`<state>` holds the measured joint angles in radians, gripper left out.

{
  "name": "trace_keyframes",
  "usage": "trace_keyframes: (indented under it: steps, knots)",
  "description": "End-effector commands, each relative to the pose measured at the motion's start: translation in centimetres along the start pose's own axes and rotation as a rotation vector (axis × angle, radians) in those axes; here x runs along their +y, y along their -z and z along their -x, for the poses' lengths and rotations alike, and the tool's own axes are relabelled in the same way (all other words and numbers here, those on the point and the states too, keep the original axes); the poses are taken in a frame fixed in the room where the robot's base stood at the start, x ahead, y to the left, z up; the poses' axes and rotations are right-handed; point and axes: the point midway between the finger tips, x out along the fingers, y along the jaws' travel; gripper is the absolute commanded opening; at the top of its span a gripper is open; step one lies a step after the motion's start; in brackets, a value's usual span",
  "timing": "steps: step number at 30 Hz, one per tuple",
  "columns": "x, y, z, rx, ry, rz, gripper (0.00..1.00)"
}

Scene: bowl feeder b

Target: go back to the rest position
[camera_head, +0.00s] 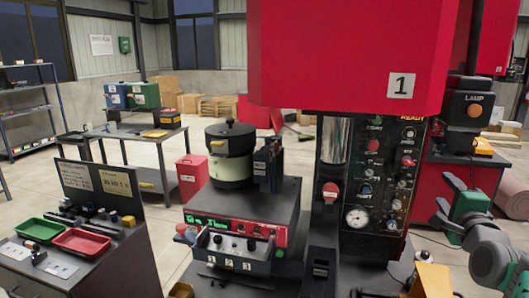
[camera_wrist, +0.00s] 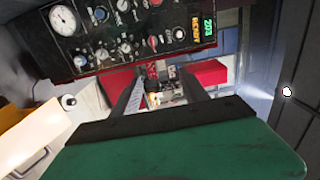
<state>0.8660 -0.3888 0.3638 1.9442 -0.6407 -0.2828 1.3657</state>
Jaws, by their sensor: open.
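My gripper (camera_head: 440,202) is at the right of the head view, on the end of my grey arm, with a green body. Its two grey fingers point left and are spread apart with nothing between them. In the wrist view the gripper (camera_wrist: 161,88) shows from behind, its dark fingers apart. It hangs in free air to the right of the control panel (camera_head: 383,180) of the red machine (camera_head: 345,50) marked 1.
A pot-like bowl feeder (camera_head: 232,168) stands on a dark machine left of the panel. A bench with a green tray (camera_head: 38,230) and a red tray (camera_head: 82,242) is at far left. A yellow bin (camera_head: 430,280) is below my gripper. A LAMP box (camera_head: 468,105) stands behind it.

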Motion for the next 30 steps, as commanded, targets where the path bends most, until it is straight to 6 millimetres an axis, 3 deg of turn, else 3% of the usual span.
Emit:
trace_keyframes:
  steps: [8,14,19,23,26,30]
  knots:
    - [1.0,0.0,0.1,-0.009,-0.039,0.179,0.52]
    - [4.3,0.1,0.4,-0.042,-0.173,0.402,0.52]
    - [10.5,1.1,2.1,-0.106,-0.388,0.630,0.52]
    - [16.1,1.9,5.0,-0.197,-0.585,0.779,0.52]
    - [20.8,2.4,8.8,-0.304,-0.762,0.880,0.52]
    - [26.5,1.8,15.7,-0.508,-0.999,0.979,0.52]
